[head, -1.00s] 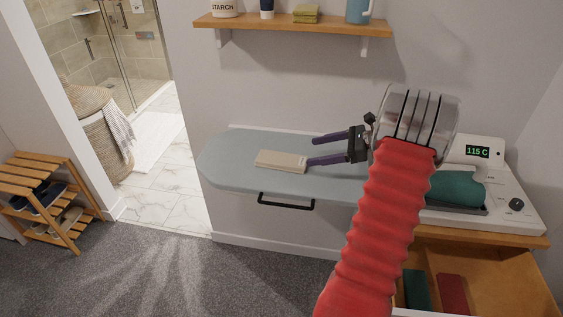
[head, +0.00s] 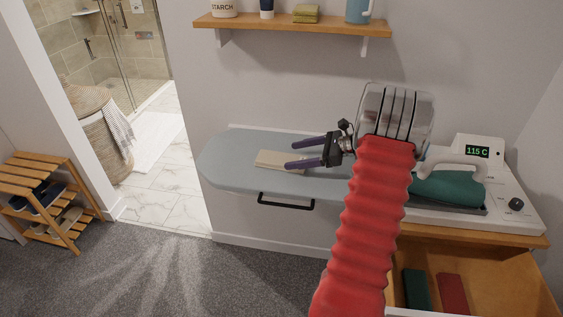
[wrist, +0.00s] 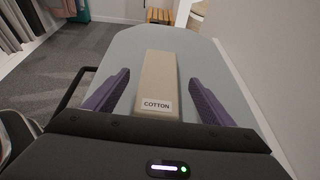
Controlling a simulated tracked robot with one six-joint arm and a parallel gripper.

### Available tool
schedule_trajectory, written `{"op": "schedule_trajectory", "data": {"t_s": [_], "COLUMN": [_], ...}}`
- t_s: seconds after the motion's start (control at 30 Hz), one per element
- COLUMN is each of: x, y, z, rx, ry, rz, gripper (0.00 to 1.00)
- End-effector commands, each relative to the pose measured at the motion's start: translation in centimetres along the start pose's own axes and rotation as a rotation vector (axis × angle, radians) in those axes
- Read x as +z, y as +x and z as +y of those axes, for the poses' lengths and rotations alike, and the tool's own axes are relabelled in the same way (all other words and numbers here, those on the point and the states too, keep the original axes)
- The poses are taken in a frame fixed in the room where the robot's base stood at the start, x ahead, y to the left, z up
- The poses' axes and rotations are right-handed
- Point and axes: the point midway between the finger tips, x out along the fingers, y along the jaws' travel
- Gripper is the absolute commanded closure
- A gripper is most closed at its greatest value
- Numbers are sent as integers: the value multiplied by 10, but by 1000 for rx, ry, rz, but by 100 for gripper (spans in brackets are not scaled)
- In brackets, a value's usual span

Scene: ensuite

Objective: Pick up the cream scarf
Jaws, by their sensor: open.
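The cream scarf (head: 270,158) lies folded flat as a long block on the grey-blue ironing board (head: 225,166). In the wrist view the scarf (wrist: 157,75) carries a label reading COTTON and lies lengthwise between the two purple fingers. My gripper (head: 291,153) is open and points left over the board; in the wrist view my gripper (wrist: 157,82) has one finger on each side of the scarf, with gaps. In the head view the near finger covers part of the scarf. I cannot tell the fingers' exact height above the board.
A green iron (head: 445,188) rests on its white station at the right, above an open drawer (head: 500,275) holding a green and a red folded item. A wooden shelf (head: 290,24) hangs on the wall above. A black handle (head: 286,202) is at the board's front edge.

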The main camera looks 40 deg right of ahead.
Motion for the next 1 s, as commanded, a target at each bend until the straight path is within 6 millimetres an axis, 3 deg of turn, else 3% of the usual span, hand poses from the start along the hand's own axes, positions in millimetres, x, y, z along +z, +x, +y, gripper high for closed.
{"op": "schedule_trajectory", "data": {"t_s": [0.1, 0.53, 0.83, 1.0], "x": [0, -1, -5, -5], "y": [9, 15, 52, 62], "z": [0, 0, 1, 0], "rx": [0, 1, 4, 0], "ry": [-1, 0, 0, 0], "rz": [0, 0, 0, 0], "gripper": [23, 23, 23, 23]}}
